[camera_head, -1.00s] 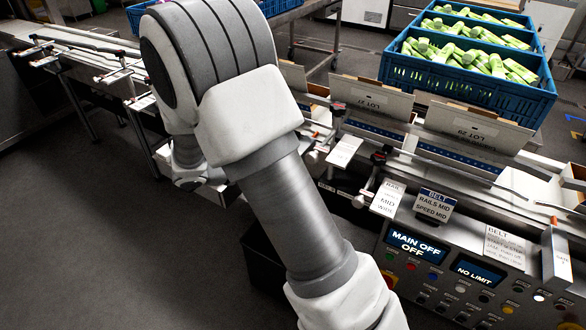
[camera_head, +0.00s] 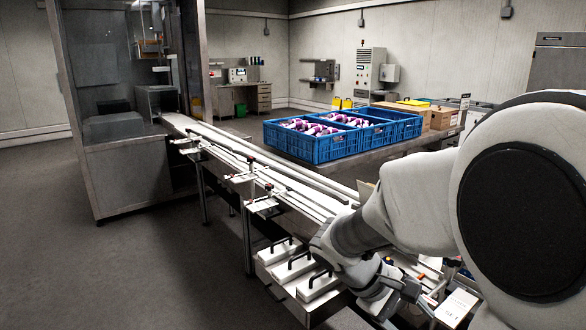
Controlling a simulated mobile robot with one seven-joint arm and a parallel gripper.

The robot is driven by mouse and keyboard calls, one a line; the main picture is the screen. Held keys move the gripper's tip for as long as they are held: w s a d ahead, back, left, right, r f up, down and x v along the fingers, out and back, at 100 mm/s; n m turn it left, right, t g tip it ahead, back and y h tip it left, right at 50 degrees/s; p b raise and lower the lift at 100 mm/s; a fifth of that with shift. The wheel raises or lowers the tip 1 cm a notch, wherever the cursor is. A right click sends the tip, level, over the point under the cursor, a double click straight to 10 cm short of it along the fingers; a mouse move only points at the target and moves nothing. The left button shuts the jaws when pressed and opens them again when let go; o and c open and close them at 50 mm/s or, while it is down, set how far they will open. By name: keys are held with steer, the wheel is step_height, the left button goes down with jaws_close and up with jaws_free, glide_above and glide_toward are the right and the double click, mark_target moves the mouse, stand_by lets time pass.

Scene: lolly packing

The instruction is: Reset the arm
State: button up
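My arm enters at the right edge of the head view, its large white joint close to the camera. The arm bends left and then down to the wrist. My gripper (camera_head: 402,297) is low in the picture, right of centre, beside the near side of the conveyor. It is small, dark and partly merged with the clutter behind it, so its fingers cannot be made out. No held object can be seen.
A white-railed conveyor (camera_head: 262,176) runs from a glass-sided machine (camera_head: 122,165) towards the lower right. Blue crates (camera_head: 318,148) with purple-and-white packs stand on a table behind it. White handled boxes (camera_head: 279,252) sit left of my wrist. The floor (camera_head: 140,265) at left is clear.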

steer(key=s+a+r+m+t+y+p, duration=0.2)
steer(key=s+a+r+m+t+y, duration=0.4)
steer(key=s+r, duration=0.5)
steer(key=shift+s+a+r+y+p, duration=0.2)
steer(key=shift+s+a+y+p, duration=0.15)
steer(key=shift+a+y, duration=0.55)
